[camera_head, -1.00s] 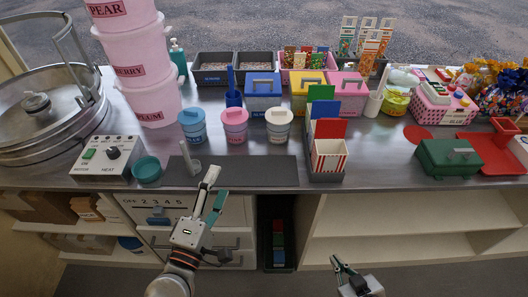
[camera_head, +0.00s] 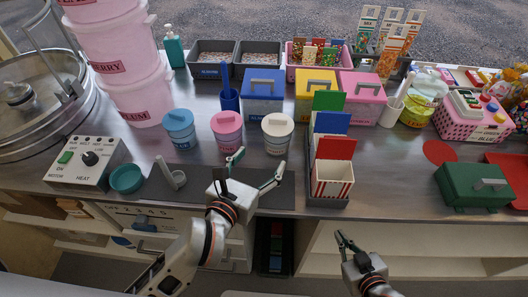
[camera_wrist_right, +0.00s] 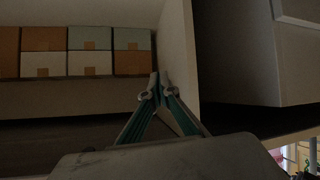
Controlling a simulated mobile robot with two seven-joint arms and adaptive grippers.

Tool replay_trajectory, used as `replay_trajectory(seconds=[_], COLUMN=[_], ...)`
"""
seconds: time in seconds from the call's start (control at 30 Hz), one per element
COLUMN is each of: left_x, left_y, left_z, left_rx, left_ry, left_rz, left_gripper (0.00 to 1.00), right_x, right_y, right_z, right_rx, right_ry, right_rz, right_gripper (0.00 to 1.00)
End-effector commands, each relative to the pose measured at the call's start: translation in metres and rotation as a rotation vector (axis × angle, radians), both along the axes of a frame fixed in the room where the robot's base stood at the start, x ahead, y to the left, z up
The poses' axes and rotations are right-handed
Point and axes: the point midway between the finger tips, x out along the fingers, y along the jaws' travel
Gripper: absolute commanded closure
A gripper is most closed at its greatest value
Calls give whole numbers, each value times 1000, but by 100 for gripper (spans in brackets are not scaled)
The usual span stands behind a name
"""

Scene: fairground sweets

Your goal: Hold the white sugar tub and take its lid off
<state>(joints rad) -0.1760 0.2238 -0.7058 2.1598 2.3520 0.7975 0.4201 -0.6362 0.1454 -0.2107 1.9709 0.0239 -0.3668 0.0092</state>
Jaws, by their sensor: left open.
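The white sugar tub (camera_head: 276,138) stands upright on the counter, at the right end of a row of three tubs. Its cream lid (camera_head: 277,124) with a grey handle is on it. My left gripper (camera_head: 259,163) is open and empty, just in front of the white tub, with its fingers spread and apart from the tub as far as I can see. My right gripper (camera_head: 343,237) is low in front of the counter edge, away from the tub. In the right wrist view its fingers (camera_wrist_right: 157,88) converge with nothing seen between them.
A blue-lidded tub (camera_head: 179,130) and a pink-lidded tub (camera_head: 227,129) stand left of the white tub. A card rack (camera_head: 310,190) with a striped box (camera_head: 333,179) is close on the right. A dark mat (camera_head: 213,185) lies in front. Coloured bins (camera_head: 262,107) stand behind.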

Motion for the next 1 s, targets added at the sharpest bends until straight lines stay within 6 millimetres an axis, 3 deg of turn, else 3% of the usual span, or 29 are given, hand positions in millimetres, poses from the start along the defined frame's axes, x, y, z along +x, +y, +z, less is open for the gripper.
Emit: replay_trajectory(seconds=[0.23, 0.7, 1.0], left_x=[22, 80, 104], left_y=[-7, -28, -38], left_z=[-7, -23, -29], left_rx=[1, 2, 3], left_ry=[-2, -4, -2], left_rz=[2, 1, 0], left_gripper=[31, 31, 31], right_x=[-17, -9, -10], right_y=[4, 3, 2], right_z=[-22, -33, -43], right_rx=[6, 6, 4], right_ry=[40, 21, 23], right_rz=[-1, -3, -2], right_gripper=[100, 100, 100])
